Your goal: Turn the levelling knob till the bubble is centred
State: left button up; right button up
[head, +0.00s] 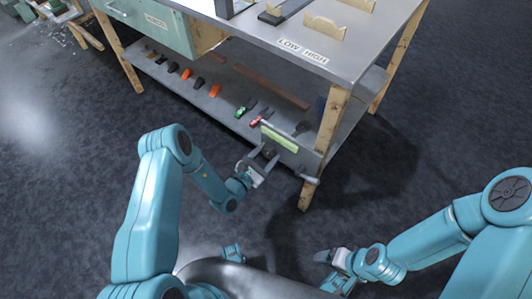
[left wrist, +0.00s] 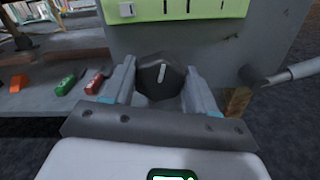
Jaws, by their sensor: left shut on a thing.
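The dark levelling knob (left wrist: 161,76) sits on a grey plate (left wrist: 262,35) at the end of the bench. It has a many-sided face with a pale pointer mark, tilted slightly right of upright. The fingers of my left gripper (head: 265,158) stand on both sides of the knob and are shut on it. Above the knob is a yellow-green level strip (head: 280,138) with dark tick marks; its top is cut off in the left wrist view. A small white patch (left wrist: 126,9), apparently the bubble, lies left of the ticks. My right gripper (head: 333,257) hangs low, away from the bench; its jaw gap is unclear.
A grey bar (head: 310,180) sticks out right of the plate, near a wooden leg (head: 332,120). Red and green clamps (left wrist: 95,82) and other small tools lie on the lower shelf (head: 215,115). The floor in front is clear.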

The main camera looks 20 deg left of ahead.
pick_arm(q)
jog(key=m+p, duration=0.1)
jog(key=m, duration=0.2)
jog(key=shift+m, duration=0.3)
jog(key=m+p, duration=0.1)
jog(key=m, duration=0.2)
jog(key=shift+s+d+m+p, duration=0.1)
jog(key=shift+m+p, duration=0.2)
jog(key=shift+p, duration=0.05)
jog(key=m+p, duration=0.1)
jog(key=m, duration=0.2)
jog(key=shift+f+m, duration=0.1)
jog(key=shift+m, duration=0.3)
jog(key=m+p, duration=0.2)
jog(key=m, duration=0.2)
jog(key=shift+d+f, duration=0.1)
jog(key=shift+f, duration=0.05)
jog(key=m+p, duration=0.2)
jog(key=m, duration=0.4)
jog(key=shift+f+m, duration=0.15)
jog(key=shift+m, duration=0.25)
jog(key=m+p, duration=0.2)
jog(key=m, duration=0.2)
jog(key=shift+f+m, duration=0.15)
jog(key=shift+m, duration=0.55)
jog(key=o, duration=1)
